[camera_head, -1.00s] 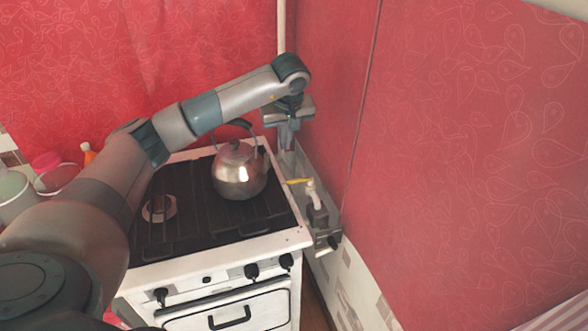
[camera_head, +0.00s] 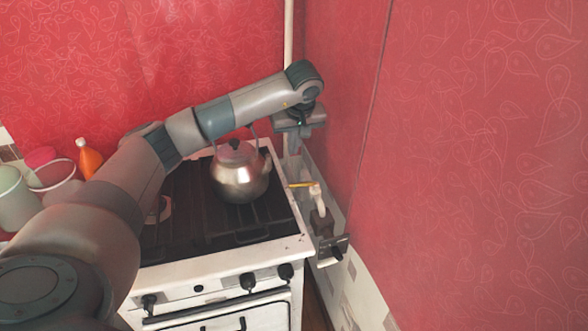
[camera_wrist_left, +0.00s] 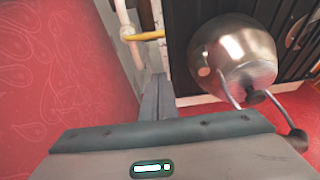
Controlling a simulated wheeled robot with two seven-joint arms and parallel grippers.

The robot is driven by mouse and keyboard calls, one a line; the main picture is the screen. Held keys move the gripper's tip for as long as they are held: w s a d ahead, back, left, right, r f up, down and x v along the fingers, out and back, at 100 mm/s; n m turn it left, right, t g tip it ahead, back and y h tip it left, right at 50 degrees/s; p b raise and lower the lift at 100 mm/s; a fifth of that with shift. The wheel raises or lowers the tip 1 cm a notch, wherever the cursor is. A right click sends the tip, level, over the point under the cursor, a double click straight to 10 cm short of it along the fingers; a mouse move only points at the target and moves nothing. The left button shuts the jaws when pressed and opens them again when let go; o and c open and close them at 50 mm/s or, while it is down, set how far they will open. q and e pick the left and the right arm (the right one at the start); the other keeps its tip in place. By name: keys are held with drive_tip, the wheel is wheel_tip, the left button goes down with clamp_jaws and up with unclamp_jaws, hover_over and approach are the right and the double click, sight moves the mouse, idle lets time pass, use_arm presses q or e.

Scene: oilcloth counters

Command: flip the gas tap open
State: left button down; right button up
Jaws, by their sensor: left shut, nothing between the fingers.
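The gas tap has a yellow lever (camera_head: 302,184) pointing left, toward the stove, from a pale vertical pipe (camera_head: 318,198) by the right wall. In the left wrist view the lever (camera_wrist_left: 148,36) shows near the top, crosswise to the pipe (camera_wrist_left: 125,30). My left gripper (camera_head: 292,148) is shut and empty, fingers down, behind the tap in the corner beside the stove. In the left wrist view its fingertips (camera_wrist_left: 158,80) lie just below the lever in the picture, apparently apart from it. My right gripper is not in view.
A metal kettle (camera_head: 240,175) stands on the black-topped stove (camera_head: 215,246), left of the tap, close to my left gripper; it also shows in the left wrist view (camera_wrist_left: 240,55). The red wall (camera_head: 470,150) bounds the right side. An orange bottle (camera_head: 89,158) and tubs stand far left.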

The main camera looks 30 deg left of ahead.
sight(303, 185)
use_arm(q)
drive_tip(key=p+x, duration=0.4)
drive_tip(key=x, duration=0.6)
drive_tip(key=shift+f, duration=0.15)
drive_tip(key=s+d+p, duration=0.2)
drive_tip(key=d, duration=0.1)
drive_tip(key=shift+s+f+p, duration=0.2)
drive_tip(key=shift+f+p, duration=0.1)
